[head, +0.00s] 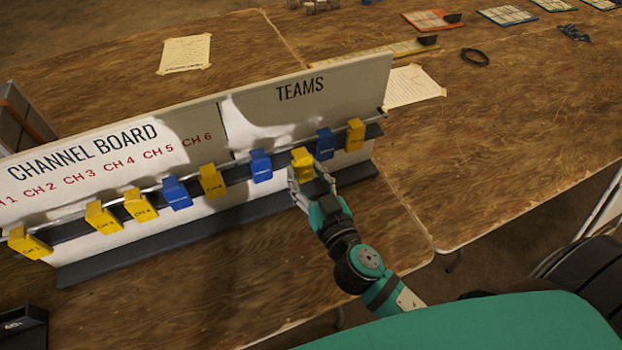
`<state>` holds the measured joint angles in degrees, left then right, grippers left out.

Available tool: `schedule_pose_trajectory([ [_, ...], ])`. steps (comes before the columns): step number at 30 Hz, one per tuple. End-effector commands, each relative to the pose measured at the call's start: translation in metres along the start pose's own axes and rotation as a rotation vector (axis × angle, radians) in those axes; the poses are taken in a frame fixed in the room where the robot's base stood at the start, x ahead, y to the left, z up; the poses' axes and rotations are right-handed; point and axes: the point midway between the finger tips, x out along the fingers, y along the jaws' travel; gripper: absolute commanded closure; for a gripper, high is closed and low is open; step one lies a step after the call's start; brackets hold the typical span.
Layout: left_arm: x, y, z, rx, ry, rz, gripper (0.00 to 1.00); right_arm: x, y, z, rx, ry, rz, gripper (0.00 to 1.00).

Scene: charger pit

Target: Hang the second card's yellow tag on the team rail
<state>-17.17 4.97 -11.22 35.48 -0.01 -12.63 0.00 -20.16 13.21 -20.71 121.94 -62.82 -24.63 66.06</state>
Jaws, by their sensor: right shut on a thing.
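The white board (300,108) has a TEAMS part at the right and a CHANNEL BOARD part at the left, with a rail along its front. My right gripper (305,178) is at the TEAMS part, shut on a yellow tag (302,158) at the rail. I cannot tell whether this tag hangs on the rail. A blue tag (261,166) is to its left; another blue tag (325,145) and a yellow tag (355,135) are to its right. Under the channel labels hang several yellow tags (103,217) and a blue tag (176,193). My left gripper is out of view.
The board stands on a wooden table (480,130). Behind it lie paper sheets (185,54), a black cable loop (475,57), a yellow strip (385,50) and coloured cards (507,16). A dark chair (590,270) is at the lower right.

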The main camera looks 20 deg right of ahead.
Motion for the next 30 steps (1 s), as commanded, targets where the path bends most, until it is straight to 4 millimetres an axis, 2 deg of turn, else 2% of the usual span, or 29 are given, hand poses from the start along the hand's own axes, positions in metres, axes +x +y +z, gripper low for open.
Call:
schedule_pose_trajectory([
  [21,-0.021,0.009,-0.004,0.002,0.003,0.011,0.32,0.051,0.000,-0.003,-0.001,0.001,0.000,0.86],
  [23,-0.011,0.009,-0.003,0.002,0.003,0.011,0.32,0.049,0.000,0.006,0.001,0.000,0.001,0.86],
  [30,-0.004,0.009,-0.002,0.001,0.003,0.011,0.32,0.049,0.000,0.011,0.001,0.001,0.001,0.86],
])
